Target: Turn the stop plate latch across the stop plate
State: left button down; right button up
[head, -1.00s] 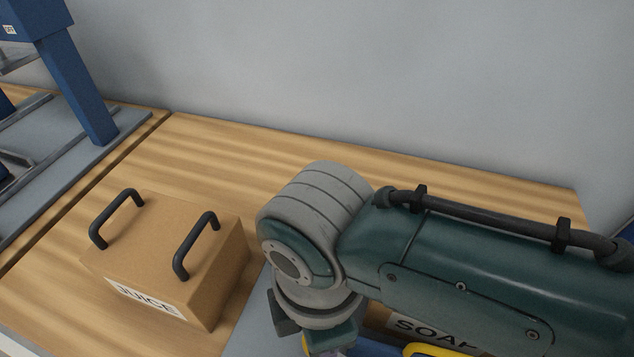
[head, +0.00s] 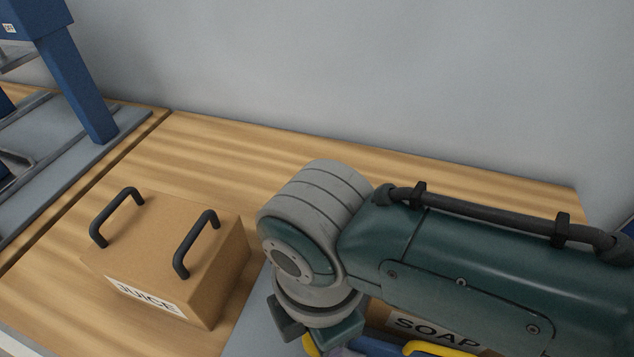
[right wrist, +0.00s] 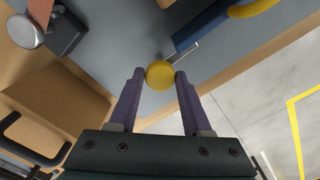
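In the right wrist view, a round yellow knob (right wrist: 160,75) sits between the tips of my right gripper (right wrist: 160,77). Both purple fingers reach its sides and appear to touch it, one on each side. A thin pale strip lies just beyond the knob, beside a dark blue part (right wrist: 212,32) with a yellow curved handle (right wrist: 254,8). I cannot tell which part is the stop plate. In the head view, my right forearm and wrist hide most of the gripper; a bit of yellow shows at the bottom edge. My left gripper is not in view.
A cardboard box marked JUICE (head: 195,255) with two black handles stands on the wooden table (head: 215,140). A box marked SOAP (head: 440,332) shows below my arm. A blue frame (head: 75,85) stands at left. A silver knob (right wrist: 25,31) is at upper left in the wrist view.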

jog(key=o, duration=0.4)
notch_tip(320, 180, up, 10)
jog(key=p, duration=0.3)
dwell(0.4)
